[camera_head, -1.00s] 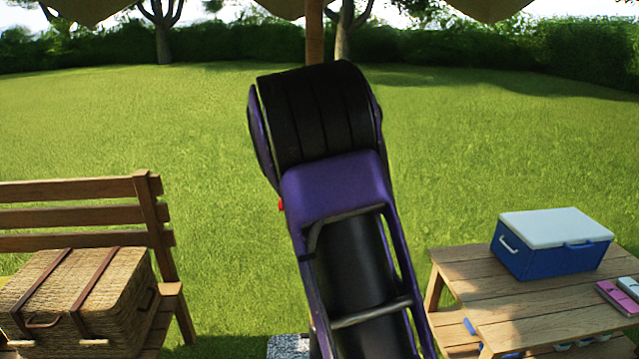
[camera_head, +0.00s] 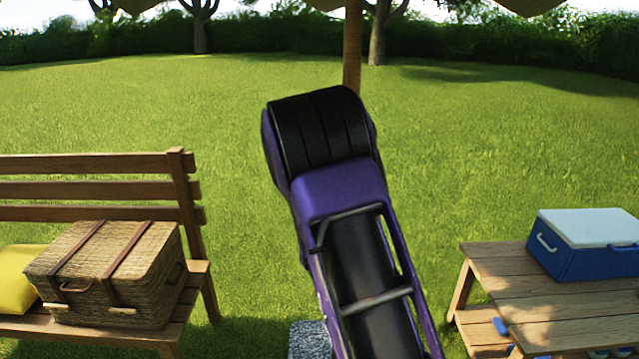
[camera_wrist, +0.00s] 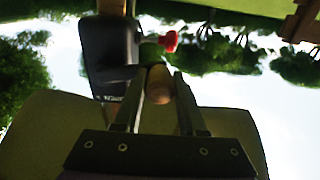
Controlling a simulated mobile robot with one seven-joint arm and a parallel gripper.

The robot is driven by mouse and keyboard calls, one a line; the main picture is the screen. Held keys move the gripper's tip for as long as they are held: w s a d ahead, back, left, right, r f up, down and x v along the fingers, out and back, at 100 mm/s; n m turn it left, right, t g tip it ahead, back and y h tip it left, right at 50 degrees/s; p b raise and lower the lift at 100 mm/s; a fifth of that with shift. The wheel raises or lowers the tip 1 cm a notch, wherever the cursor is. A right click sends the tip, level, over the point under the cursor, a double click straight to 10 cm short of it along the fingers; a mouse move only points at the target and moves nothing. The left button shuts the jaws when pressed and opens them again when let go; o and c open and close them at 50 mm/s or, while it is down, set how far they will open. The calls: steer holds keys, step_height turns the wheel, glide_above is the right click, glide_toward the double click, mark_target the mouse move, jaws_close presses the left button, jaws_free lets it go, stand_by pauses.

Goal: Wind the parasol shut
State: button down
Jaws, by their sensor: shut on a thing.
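The parasol's wooden pole (camera_head: 353,45) stands upright behind my arm in the head view, with beige canopy edges (camera_head: 530,6) along the top. In the wrist view, my gripper (camera_wrist: 158,86) is shut on a rounded wooden knob (camera_wrist: 159,88), which looks like the crank handle. Beyond it is a dark box-like housing (camera_wrist: 112,52), with a small red knob (camera_wrist: 169,41) beside it. Pale canopy cloth (camera_wrist: 35,135) fills the lower part of this upside-down view. In the head view my arm hides the gripper, the crank and most of the pole.
A wooden bench (camera_head: 85,190) at left holds a wicker basket (camera_head: 105,272) and a yellow cushion (camera_head: 20,278). A wooden table (camera_head: 500,268) at right carries a blue-and-white cooler (camera_head: 590,245). A speckled stone block (camera_head: 308,340) stands low beside my arm. Open lawn lies behind.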

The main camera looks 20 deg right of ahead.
steer(key=s+d+f, duration=0.3)
steer(key=d+f, duration=0.3)
steer(key=d, duration=0.4)
steer(key=shift+d+f, duration=0.15)
